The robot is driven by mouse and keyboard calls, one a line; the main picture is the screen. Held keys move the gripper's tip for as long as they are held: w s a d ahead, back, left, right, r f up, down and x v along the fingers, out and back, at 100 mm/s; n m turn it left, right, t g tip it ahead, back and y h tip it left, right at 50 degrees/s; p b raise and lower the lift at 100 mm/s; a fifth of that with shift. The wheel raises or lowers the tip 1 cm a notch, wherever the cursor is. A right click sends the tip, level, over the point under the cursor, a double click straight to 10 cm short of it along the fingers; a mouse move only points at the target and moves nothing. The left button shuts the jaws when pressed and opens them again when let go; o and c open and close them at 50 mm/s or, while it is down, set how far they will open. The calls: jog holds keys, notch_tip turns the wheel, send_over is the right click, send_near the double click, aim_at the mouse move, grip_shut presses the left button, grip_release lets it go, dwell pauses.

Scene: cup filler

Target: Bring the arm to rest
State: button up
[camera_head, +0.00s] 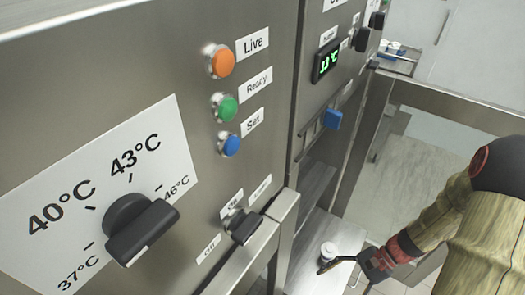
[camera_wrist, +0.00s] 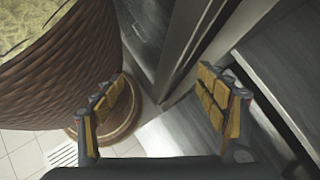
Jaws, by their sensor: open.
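My gripper (camera_head: 338,277) is at the lower right of the head view, at the end of my arm, which comes in from the right. Nothing is between the pads, and no cup shows there.
A steel machine panel with a temperature knob (camera_head: 138,228), an orange button (camera_head: 219,61), a green button (camera_head: 224,107) and a blue button (camera_head: 229,145) fills the left. More small cups (camera_head: 393,47) stand far back. A large brown woven container (camera_wrist: 65,70) is close by the left finger.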

notch_tip(320, 180, up, 23)
jog(key=d+n+t+h, duration=0.2)
jog(key=n+t+h, duration=0.3)
jog(key=n+h, duration=0.5)
jog(key=s+a+r+n+t, duration=0.1)
jog(key=a+r+n+t, duration=0.1)
jog(key=r, duration=0.6)
jog(key=a+t, duration=0.1)
jog(key=a, duration=0.1)
jog(key=shift+a+y, duration=0.3)
